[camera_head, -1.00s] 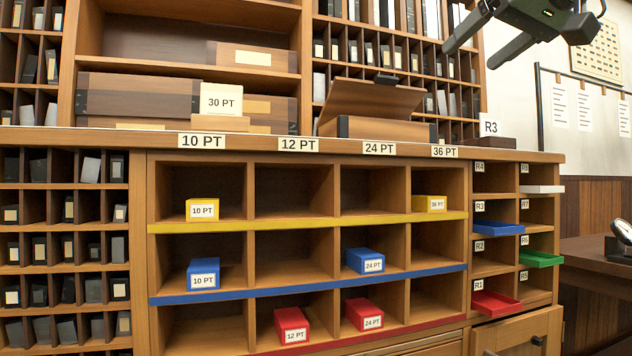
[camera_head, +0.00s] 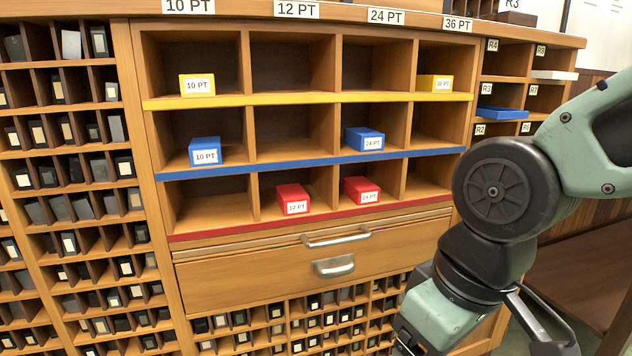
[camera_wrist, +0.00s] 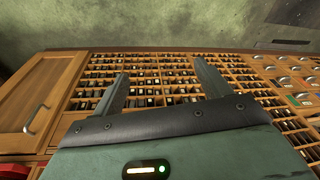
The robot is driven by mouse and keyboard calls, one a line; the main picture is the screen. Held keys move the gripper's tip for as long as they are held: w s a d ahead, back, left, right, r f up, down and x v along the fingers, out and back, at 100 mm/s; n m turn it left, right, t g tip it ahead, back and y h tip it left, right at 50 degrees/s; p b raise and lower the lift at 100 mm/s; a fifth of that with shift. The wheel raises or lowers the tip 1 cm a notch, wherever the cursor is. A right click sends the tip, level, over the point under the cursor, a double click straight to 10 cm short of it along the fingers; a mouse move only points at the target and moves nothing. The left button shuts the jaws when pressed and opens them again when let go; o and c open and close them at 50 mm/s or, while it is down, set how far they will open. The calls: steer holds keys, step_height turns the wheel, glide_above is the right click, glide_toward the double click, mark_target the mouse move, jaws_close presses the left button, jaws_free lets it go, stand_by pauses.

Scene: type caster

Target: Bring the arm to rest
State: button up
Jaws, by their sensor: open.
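My gripper (camera_wrist: 160,92) shows in the wrist view with its two dark fingers spread apart and nothing between them. Beyond the fingers is the lower front of the cabinet with its grid of small type slots. In the head view my green and black arm comes in from the right and bends down in front of the cabinet's lower right.
The cabinet (camera_head: 240,270) holds yellow, blue and red boxes in its compartments, under labels 10 PT to 36 PT. A blue tray (camera_head: 500,113) sticks out at the right, close to my arm. Two drawer handles (camera_head: 335,266) protrude below. A cabinet door (camera_wrist: 38,100) is shut.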

steer(key=s+d+f+g+h, duration=0.1)
steer(key=s+d+f, duration=0.2)
steer(key=s+f, duration=0.25)
step_height(320, 180, up, 28)
steer(key=p, duration=2.7)
steer(key=shift+a+r+n+p, duration=0.15)
steer(key=shift+a+n+p, duration=0.05)
steer(key=shift+n+p, duration=0.1)
steer(key=shift+s, duration=0.1)
steer(key=shift+c, duration=0.3)
